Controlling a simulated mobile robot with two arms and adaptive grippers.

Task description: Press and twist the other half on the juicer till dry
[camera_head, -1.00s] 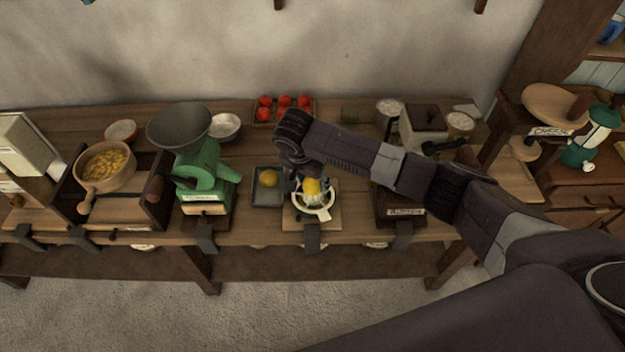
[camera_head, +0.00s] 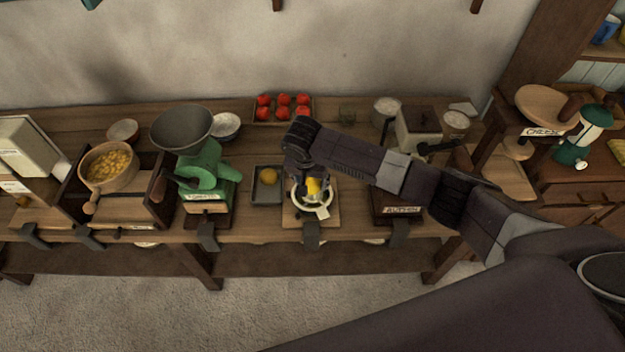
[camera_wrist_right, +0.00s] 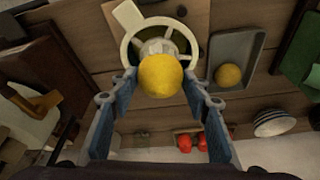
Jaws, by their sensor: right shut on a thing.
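A yellow lemon half (camera_head: 314,186) sits at the white juicer (camera_head: 323,212) on a wooden board; both show in the right wrist view, the lemon half (camera_wrist_right: 161,76) in front of the juicer's ribbed cone and the round rim (camera_wrist_right: 128,52) around it. My right gripper (camera_head: 306,180) is over the juicer, shut on the lemon half, with one finger on each side in the wrist view. The lemon's underside and its contact with the cone are hidden. Another yellow lemon piece (camera_head: 268,177) lies in a grey tray (camera_head: 266,199) left of the juicer. My left gripper is out of view.
A green grinder (camera_head: 207,175) stands left of the tray. A tray of red tomatoes (camera_head: 283,117) lies behind the juicer. A wooden box mill (camera_head: 418,127) and jars stand at the back right, near my right arm. The bench's front edge is close before the juicer.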

